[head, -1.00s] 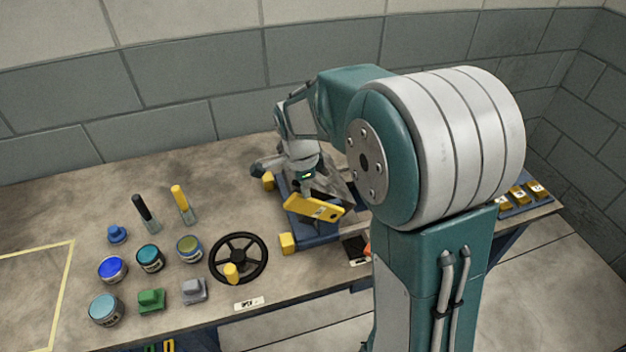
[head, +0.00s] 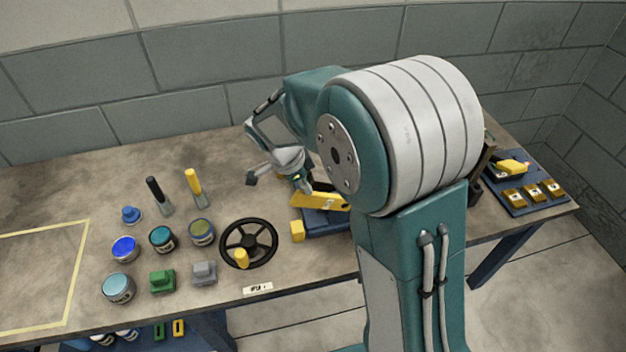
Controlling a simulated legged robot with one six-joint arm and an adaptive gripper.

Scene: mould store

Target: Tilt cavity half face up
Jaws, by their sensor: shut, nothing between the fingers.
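A blue fixture (head: 325,221) with a yellow block (head: 297,231) at its front left corner stands on the bench, partly behind my arm. A yellow lever-like piece (head: 318,201) with a dark mark lies above it. My gripper (head: 303,184) is shut and empty, just above the left end of this yellow piece; whether they touch I cannot tell. I cannot make out the cavity half, as my arm covers much of the fixture. A black handwheel (head: 249,229) with a yellow knob lies flat left of the fixture.
Several paint tins (head: 119,288), a green block (head: 162,281), a grey block (head: 204,272) and two upright brushes (head: 195,188) stand on the left. A blue tray (head: 531,211) with yellow pieces is at the right. The back left bench is clear.

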